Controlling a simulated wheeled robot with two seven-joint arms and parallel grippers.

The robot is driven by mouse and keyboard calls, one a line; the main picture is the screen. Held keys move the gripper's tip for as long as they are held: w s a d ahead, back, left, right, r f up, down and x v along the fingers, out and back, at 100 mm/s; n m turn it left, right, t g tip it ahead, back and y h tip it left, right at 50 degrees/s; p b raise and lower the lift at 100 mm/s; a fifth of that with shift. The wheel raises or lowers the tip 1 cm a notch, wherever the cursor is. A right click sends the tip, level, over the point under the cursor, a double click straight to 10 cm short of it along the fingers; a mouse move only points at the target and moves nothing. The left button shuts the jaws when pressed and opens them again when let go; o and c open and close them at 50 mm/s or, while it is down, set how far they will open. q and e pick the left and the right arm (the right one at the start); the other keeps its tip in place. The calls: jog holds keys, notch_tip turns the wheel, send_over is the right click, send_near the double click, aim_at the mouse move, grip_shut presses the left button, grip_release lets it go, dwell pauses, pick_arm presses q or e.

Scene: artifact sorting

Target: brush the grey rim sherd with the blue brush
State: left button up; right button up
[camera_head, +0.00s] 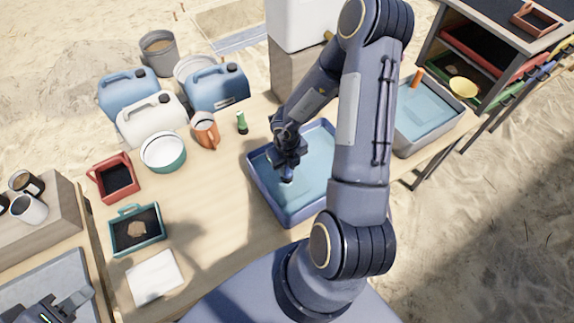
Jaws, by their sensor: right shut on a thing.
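My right gripper (288,158) reaches over the blue-rimmed basin (262,190) and points down into it. It is shut on a small blue thing (287,174), which looks like the blue brush; the gripper hides most of it. A small pale patch (286,182) shows just below its tip. I cannot tell whether this is the grey rim sherd, the bristles or something else. My arm covers the basin's right part. My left gripper (70,305) is at the bottom left corner by a grey board, partly cut off; its jaw state is unclear.
A teal tray (112,238) holds a tan sherd (136,229). A red tray (98,184), white cloth (155,277), teal-white bowl (163,153), orange jug (206,132), green bottle (242,122) and several jerrycans stand left of the basin. A grey basin (440,133) stands right.

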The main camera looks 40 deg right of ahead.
jog(key=shift+f+b, duration=0.4)
jog(key=shift+f, duration=0.35)
dwell(0.5)
